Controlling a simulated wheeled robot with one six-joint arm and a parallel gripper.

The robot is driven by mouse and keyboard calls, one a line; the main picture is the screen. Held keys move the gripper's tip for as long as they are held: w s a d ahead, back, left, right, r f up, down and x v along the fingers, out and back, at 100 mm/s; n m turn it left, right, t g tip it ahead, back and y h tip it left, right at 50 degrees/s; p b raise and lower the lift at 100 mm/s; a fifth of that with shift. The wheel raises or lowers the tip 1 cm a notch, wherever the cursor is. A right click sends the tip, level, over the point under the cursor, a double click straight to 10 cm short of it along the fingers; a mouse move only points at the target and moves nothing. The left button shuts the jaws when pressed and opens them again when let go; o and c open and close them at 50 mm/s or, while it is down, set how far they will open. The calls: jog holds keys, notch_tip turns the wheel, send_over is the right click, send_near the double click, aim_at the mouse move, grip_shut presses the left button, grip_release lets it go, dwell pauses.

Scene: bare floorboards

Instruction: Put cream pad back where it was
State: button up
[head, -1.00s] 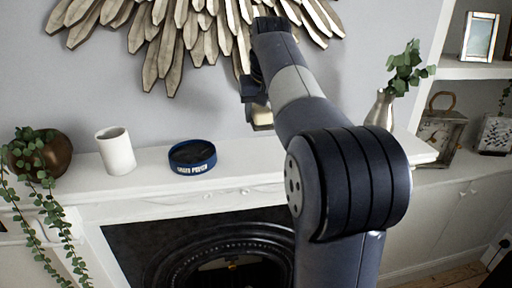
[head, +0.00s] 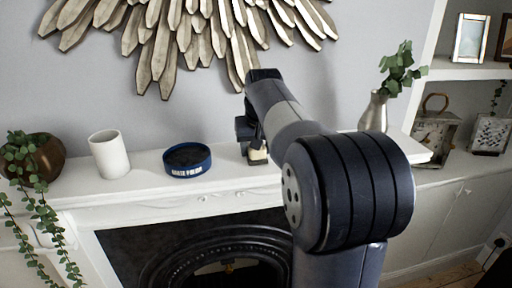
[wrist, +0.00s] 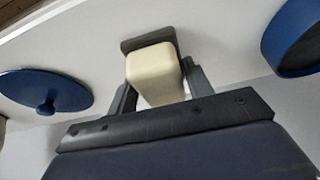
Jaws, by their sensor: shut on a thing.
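The cream pad (wrist: 155,72) is a small cream block between the two fingers of my gripper (wrist: 158,92) in the wrist view. A dark grey flat piece (wrist: 148,40) shows at its far end; I cannot tell whether it belongs to the pad. In the head view my gripper (head: 254,146) is low over the white mantel shelf (head: 225,176), right of the blue tin (head: 188,160), and the cream pad (head: 258,156) shows just under it. I cannot tell whether the pad touches the shelf. My arm hides part of the shelf.
A blue lid with a knob (wrist: 45,92) lies on the shelf in the wrist view, with the blue tin (wrist: 292,42) on the other side. A white cup (head: 109,154), a brown plant pot (head: 45,158) and a silver vase (head: 374,114) also stand on the shelf.

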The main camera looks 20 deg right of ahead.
jog(key=shift+f, duration=0.1)
jog(key=o, duration=0.9)
jog(key=v, duration=1.2)
